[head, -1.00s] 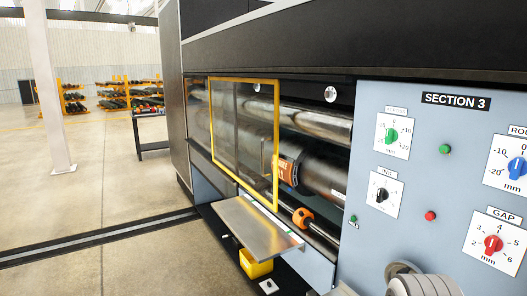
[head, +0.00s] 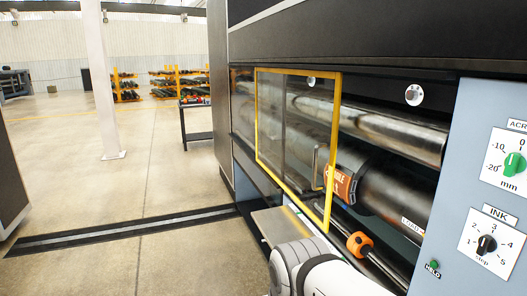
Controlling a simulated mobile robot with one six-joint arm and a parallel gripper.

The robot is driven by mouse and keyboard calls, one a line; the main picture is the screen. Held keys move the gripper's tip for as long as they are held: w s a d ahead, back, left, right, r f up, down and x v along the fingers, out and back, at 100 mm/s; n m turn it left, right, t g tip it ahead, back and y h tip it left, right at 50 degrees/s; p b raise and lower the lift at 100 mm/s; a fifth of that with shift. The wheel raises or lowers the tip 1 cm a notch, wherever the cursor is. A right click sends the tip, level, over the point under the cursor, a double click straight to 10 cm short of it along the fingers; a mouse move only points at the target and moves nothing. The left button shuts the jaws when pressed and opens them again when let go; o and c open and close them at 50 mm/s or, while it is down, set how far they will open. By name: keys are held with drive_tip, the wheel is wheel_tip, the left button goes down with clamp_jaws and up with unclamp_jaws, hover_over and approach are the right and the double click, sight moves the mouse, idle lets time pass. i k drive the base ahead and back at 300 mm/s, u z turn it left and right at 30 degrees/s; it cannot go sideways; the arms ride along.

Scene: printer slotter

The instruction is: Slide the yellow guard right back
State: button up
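The yellow guard (head: 260,130) is a clear sliding panel in a yellow frame on the front of the machine. It stands across the left and middle of the machine opening, with the right part of the opening uncovered. A vertical handle (head: 316,168) shows near its right frame edge. My white arm rises from the bottom of the head view, in front of the guard's lower right. My gripper is not in view, so its state and its distance from the handle are hidden.
Rollers (head: 397,135) and an orange collar (head: 360,244) show in the uncovered opening. A metal shelf (head: 270,228) juts out below the guard. A grey control panel (head: 486,170) with dials stands at right. The floor at left is open, crossed by a dark rail.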

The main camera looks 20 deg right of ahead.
sight(338, 77)
drive_tip(key=z, duration=0.2)
drive_tip(key=i, duration=1.3)
drive_tip(key=z, duration=0.85)
drive_tip(key=k, duration=0.8)
drive_tip(key=z, duration=0.15)
drive_tip(key=i, duration=0.9)
drive_tip(key=u, duration=0.1)
